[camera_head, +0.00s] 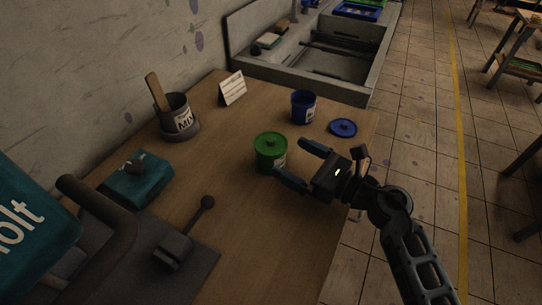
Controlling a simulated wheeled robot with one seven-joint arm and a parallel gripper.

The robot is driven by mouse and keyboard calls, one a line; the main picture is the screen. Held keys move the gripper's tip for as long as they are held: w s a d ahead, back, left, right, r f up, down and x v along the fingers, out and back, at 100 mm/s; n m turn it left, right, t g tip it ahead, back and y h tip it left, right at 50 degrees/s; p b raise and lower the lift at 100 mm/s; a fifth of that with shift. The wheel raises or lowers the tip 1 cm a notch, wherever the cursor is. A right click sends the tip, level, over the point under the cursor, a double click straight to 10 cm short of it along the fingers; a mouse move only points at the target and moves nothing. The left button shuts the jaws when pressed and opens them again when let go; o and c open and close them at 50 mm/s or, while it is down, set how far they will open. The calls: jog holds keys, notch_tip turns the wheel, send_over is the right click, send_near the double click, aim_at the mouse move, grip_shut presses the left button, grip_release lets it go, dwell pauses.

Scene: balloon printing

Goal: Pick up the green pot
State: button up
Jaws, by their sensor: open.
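The green pot (270,153) stands upright on the wooden table with its green lid on and a pale label on its side. My gripper (293,160) is open just to the right of the pot, with its two blue-grey fingers pointing left toward it. The near finger's tip is close to the pot's lower right edge. I cannot tell whether either finger touches the pot. Nothing is held between the fingers.
A blue pot (303,107) and a blue lid (342,128) lie behind. A dark cup (179,119) holds a wooden stick, near a small white card (232,89). A teal box (138,178) and a dark lever device (181,245) stand left. The table's (260,245) front middle is bare.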

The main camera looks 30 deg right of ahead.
aim_at(269, 151)
jog(key=shift+f, duration=0.85)
jog(key=shift+p+x, duration=0.8)
jog(key=shift+x, duration=2.95)
jog(key=shift+c, duration=0.2)
jog(key=c, duration=1.1)
